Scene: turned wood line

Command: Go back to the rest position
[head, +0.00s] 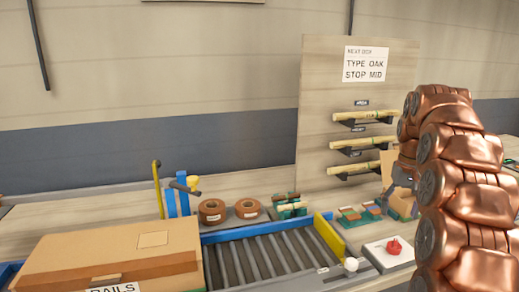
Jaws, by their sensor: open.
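My copper-coloured arm fills the right side of the head view. My gripper (392,196) shows as a small grey shape at the arm's left edge, partly hidden by the arm links. It is open, and I see nothing held in it. It appears in front of a tan cardboard piece (399,206), right of the small coloured blocks; I cannot tell whether it touches anything.
A roller conveyor (262,258) with blue and yellow rails runs along the front. A cardboard box (110,252) stands left of it. Behind are two brown tape rolls (212,211). A rack board (322,110) holds wooden rods. A red button (393,246) sits on a white box.

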